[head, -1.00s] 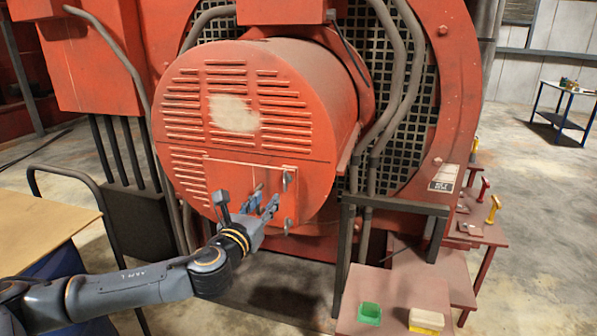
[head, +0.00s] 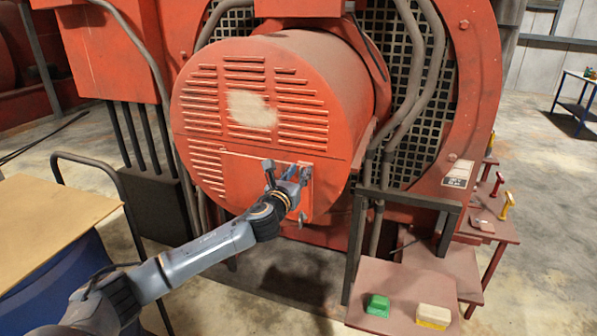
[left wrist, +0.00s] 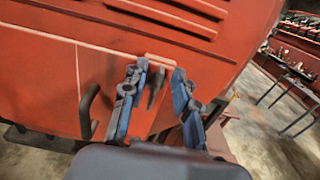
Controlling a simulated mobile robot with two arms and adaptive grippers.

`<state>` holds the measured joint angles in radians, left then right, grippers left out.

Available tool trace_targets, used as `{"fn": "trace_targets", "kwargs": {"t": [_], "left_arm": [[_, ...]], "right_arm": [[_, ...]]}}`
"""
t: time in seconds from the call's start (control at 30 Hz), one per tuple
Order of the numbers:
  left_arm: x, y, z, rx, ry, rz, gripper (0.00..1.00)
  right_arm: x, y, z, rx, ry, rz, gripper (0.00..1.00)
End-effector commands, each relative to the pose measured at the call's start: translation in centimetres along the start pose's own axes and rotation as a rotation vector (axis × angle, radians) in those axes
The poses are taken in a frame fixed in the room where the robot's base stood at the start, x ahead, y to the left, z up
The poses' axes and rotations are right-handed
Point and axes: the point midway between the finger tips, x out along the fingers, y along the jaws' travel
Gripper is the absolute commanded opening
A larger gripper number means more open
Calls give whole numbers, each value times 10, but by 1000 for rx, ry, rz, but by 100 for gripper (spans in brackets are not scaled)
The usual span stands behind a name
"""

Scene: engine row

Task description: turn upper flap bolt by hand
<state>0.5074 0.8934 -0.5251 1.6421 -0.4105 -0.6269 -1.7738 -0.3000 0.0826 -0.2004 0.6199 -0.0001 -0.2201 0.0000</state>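The flap (head: 242,178) is a red plate low on the front of the round, louvred red housing. In the left wrist view, the upper flap bolt (left wrist: 154,87) is a grey piece standing out from the red surface between my fingers. My left gripper (head: 285,172) is at the flap's upper right corner and largely hides that bolt in the head view. It also shows in the left wrist view (left wrist: 157,92), open, one finger either side of the bolt with gaps. The lower flap bolt (head: 302,217) is below the gripper. My right gripper is out of view.
A dark handle (left wrist: 88,112) stands out from the flap. A dark metal frame (head: 408,197) is right of the housing. A low red bench (head: 395,288) carries a green block (head: 378,306) and a yellow-white block (head: 433,316). A board-topped table (head: 50,225) is at left.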

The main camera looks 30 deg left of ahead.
Motion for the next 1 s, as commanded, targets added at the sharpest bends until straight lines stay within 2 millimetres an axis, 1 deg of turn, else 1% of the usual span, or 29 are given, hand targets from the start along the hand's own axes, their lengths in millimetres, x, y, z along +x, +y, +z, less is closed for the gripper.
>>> {"fn": "trace_targets", "kwargs": {"t": [0.23, 0.27, 0.3, 0.4, 0.77, 1.0], "left_arm": [[1, 0, 0, 0, 0, 0, 29], [1, 0, 0, 0, 0, 0, 27], [1, 0, 0, 0, 0, 0, 19], [1, 0, 0, 0, 0, 0, 0], [0, 0, 0, -14, 0, 0, 0], [0, 3, -1, -113, 0, 0, 0]], "right_arm": [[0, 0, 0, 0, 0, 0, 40], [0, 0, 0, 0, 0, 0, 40], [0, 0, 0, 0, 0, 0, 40], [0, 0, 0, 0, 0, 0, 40], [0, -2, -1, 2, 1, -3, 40], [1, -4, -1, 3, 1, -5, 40]]}}
